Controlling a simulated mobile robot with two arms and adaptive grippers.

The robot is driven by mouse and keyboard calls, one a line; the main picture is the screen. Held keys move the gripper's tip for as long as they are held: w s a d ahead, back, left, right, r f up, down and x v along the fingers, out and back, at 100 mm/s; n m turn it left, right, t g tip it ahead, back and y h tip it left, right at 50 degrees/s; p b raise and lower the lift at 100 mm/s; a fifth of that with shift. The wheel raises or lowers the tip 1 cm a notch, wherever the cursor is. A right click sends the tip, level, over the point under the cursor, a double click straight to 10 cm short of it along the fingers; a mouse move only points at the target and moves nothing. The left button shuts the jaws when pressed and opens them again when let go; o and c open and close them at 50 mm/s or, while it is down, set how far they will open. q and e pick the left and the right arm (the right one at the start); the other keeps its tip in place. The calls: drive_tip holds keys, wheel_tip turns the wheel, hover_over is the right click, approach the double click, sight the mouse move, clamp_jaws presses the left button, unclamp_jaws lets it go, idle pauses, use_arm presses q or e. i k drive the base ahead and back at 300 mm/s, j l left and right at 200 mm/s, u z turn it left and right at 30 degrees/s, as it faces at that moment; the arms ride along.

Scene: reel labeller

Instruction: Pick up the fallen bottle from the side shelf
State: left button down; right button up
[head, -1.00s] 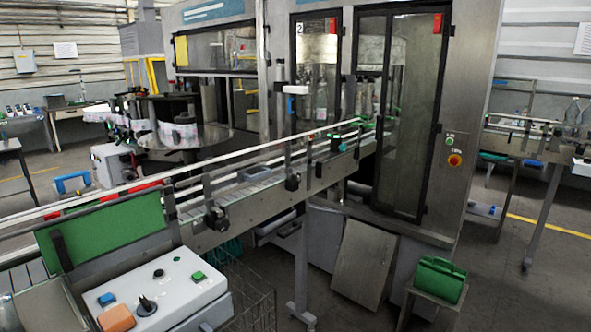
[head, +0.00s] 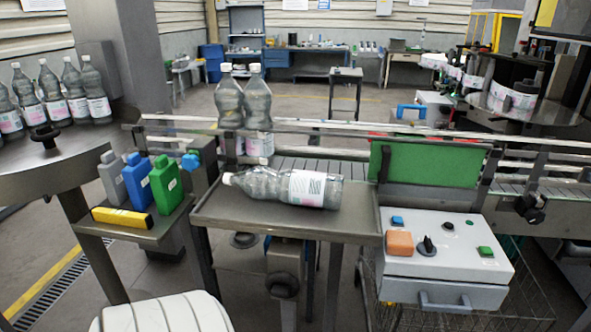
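The fallen bottle (head: 290,187) is clear plastic with a white cap and a white printed label. It lies on its side on the grey metal side shelf (head: 350,221), cap to the left and base to the right. The shelf stands in front of the conveyor. Neither of my grippers is in the head view, so I cannot see whether they are open or shut.
Two upright bottles (head: 258,108) stand on the conveyor (head: 345,167) just behind the shelf. A control box (head: 447,262) adjoins the shelf on the right. Coloured jugs (head: 137,184) stand on a small shelf at left. Several bottles (head: 73,92) stand on a round table (head: 30,172).

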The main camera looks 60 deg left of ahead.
sight(313, 190)
drive_tip(key=u, duration=1.9)
drive_tip(key=i+l, duration=0.1)
drive_tip(key=l, duration=0.65)
drive_tip(key=i+l+u, duration=0.1)
drive_tip(key=l, duration=0.65)
